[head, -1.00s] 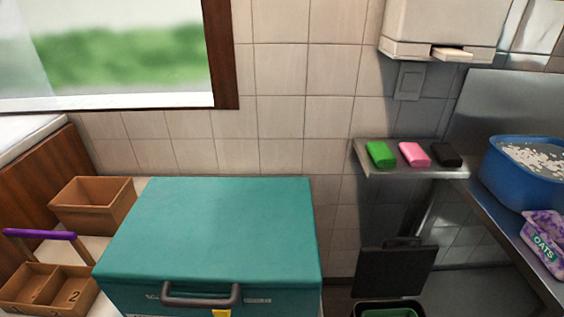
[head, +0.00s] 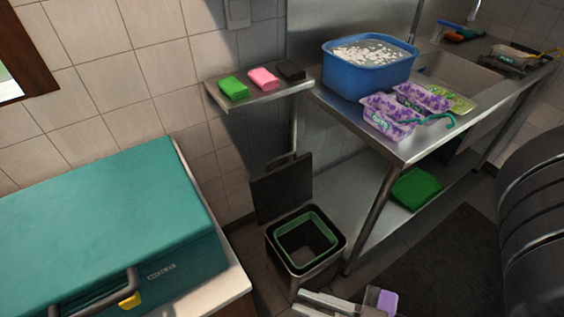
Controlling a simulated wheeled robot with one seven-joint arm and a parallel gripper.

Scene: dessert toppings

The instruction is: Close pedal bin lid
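The pedal bin (head: 305,265) stands on the floor in the lower middle of the head view, between the teal box's counter and the metal table's leg. It is dark and square, with a green inner rim. Its dark lid (head: 281,188) stands raised at the back, leaving the opening uncovered. The inside looks dark, and no contents can be made out. Pale grey bars at the bottom edge, in front of the bin, look like part of my arm or gripper. They are cut off, and no fingertips can be made out. Nothing is seen touching the lid.
A teal box (head: 110,225) fills the lower left. A steel table (head: 405,155) at the right holds a blue tub (head: 368,75) and purple packs (head: 388,118). A wall shelf (head: 262,92) hangs above the lid. A purple item (head: 380,300) shows at the bottom edge.

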